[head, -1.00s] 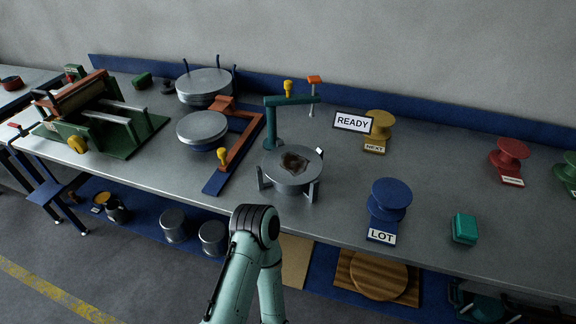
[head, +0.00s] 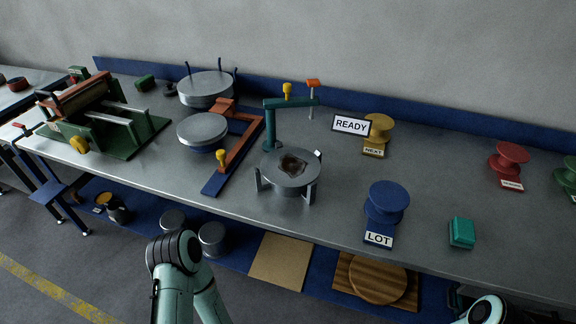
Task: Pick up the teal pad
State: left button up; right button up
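The teal pad (head: 461,232) is a small block lying on the grey bench top near its front edge, at the right. It stands to the right of the blue spool with the LOT label. Nothing touches it. A teal arm link of mine shows at the lower middle-left, and another shows at the bottom right corner, below the pad. Neither gripper's fingers are in the picture, so their state does not show.
The blue spool (head: 386,202) stands left of the pad. A round grey stand (head: 291,168) with a dark stain is further left. Red (head: 508,158) and yellow (head: 377,130) spools stand behind. The bench top around the pad is clear. Wooden boards (head: 377,280) lie on the lower shelf.

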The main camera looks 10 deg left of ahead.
aim_at(462, 234)
jog(key=l+u, duration=0.15)
jog(key=l, duration=0.55)
jog(key=k+l+u, duration=0.1)
jog(key=l, duration=0.6)
jog(key=k, duration=0.05)
